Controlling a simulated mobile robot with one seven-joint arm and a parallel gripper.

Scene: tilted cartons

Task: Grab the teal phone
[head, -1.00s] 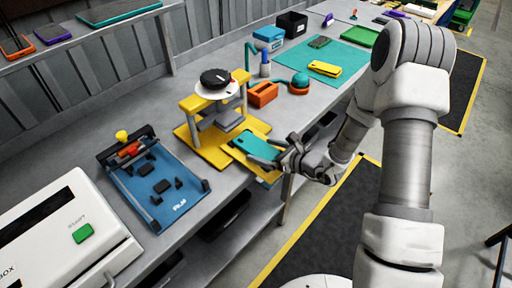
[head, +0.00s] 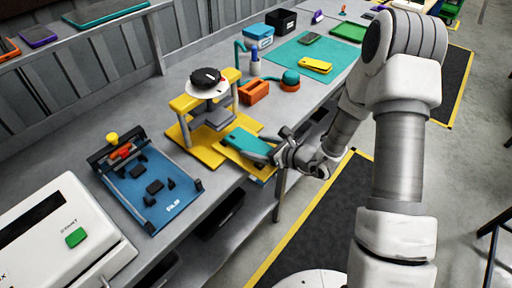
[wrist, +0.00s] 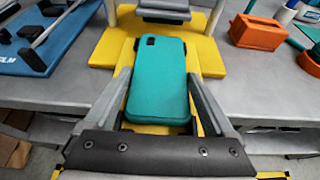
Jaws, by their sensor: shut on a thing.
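The teal phone (head: 247,144) shows its back, with a dark camera patch at its far end, and it also fills the middle of the wrist view (wrist: 157,82). My gripper (head: 275,152) is at the phone's near end. In the wrist view my gripper (wrist: 160,105) has one finger along each long side of the phone, shut on it. The phone is over the yellow base of a press-like fixture (head: 205,152); I cannot tell whether it still touches that base.
A blue fixture plate (head: 160,190) lies left of the yellow fixture. An orange block (head: 254,91) and a teal mat (head: 298,53) with a yellow phone (head: 315,64) are farther back. A white machine (head: 60,245) stands front left. The floor is right of the bench edge.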

